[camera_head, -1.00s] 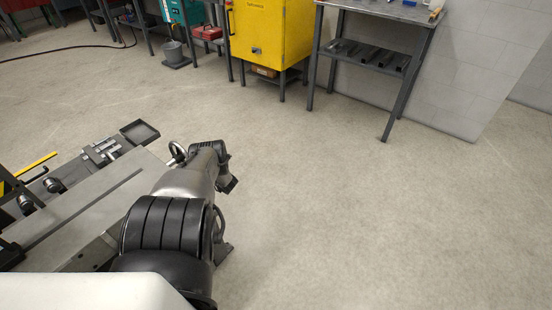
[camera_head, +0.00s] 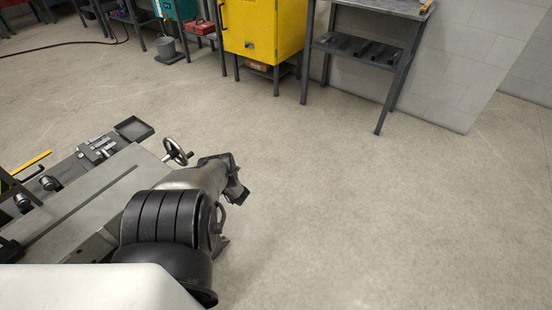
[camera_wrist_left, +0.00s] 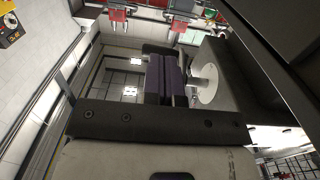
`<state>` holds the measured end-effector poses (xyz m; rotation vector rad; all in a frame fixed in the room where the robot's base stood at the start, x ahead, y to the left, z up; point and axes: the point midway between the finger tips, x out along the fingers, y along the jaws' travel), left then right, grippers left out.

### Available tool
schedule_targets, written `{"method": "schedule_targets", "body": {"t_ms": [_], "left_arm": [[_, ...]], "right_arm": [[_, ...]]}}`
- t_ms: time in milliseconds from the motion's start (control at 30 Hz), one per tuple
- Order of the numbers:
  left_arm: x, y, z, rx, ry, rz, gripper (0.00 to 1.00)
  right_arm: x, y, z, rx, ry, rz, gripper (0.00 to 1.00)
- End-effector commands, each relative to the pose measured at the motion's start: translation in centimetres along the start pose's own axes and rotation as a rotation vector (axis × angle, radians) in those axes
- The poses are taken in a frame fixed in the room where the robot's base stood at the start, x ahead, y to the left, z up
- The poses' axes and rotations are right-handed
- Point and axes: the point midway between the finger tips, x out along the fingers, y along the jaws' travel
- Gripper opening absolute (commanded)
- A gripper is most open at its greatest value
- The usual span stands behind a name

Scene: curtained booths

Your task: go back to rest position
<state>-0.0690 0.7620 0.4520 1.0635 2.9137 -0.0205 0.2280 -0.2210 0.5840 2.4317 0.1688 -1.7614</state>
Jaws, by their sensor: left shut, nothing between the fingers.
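My left arm comes in from the lower left in the head view and reaches over the floor. My left gripper (camera_head: 239,193) is at its far end, small and dark, shut with nothing in it. It is in the air to the right of the grey machine bed (camera_head: 75,215), and its fingers are hard to make out. My right gripper is not in view.
A handwheel (camera_head: 178,151) on the machine stands close to my left arm. A yellow cabinet (camera_head: 262,30) and a grey metal table (camera_head: 380,8) stand at the back. The floor (camera_head: 390,220) to the right is clear. The left wrist view shows a tilted room with a white round surface (camera_wrist_left: 209,85).

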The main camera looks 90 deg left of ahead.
Motion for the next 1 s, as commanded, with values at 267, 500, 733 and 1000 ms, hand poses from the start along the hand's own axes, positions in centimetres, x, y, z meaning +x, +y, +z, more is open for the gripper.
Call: {"method": "schedule_targets", "body": {"t_ms": [267,500,733,1000], "left_arm": [[-2.6,0.0,2.0,-0.001,0.0,0.0,0.0],[-3.2,0.0,2.4,0.0,0.001,0.0,0.0],[-3.2,0.1,2.6,-0.019,-0.009,0.003,0.0],[-4.5,0.8,8.9,-0.113,-0.411,0.03,0.0]], "right_arm": [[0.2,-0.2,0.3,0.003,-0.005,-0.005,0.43],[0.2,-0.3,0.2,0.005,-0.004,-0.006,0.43],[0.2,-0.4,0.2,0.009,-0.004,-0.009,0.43],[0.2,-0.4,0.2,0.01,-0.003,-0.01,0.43]]}}
